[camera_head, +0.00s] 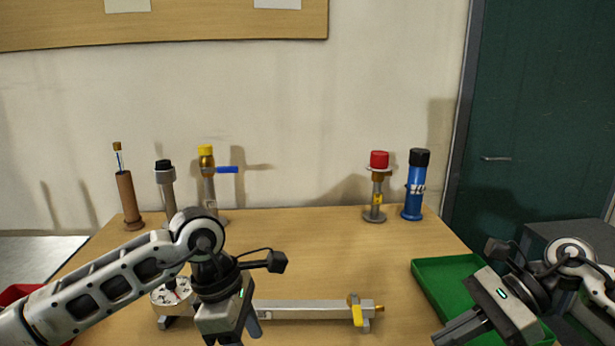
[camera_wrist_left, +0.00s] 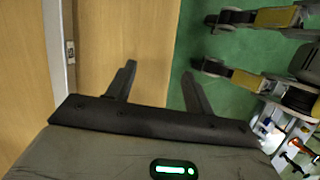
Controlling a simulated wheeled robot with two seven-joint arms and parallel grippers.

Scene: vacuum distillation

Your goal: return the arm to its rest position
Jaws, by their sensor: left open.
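My left arm comes in from the left in the head view, and its gripper (camera_head: 236,336) hangs down at the bottom edge, in front of the table. In the left wrist view the left gripper (camera_wrist_left: 160,82) has its two dark fingers spread apart with nothing between them. My right gripper (camera_head: 462,332) is at the lower right in the head view, over the front part of the green tray (camera_head: 437,262). Its fingertips run towards the bottom edge, and I cannot tell how far apart they are.
A grey metal bar with a yellow valve (camera_head: 356,310) and a round gauge (camera_head: 172,293) lie behind the left gripper on the table (camera_head: 290,250). Several upright fittings, including a red-capped one (camera_head: 378,185) and a blue cylinder (camera_head: 415,187), stand along the back.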

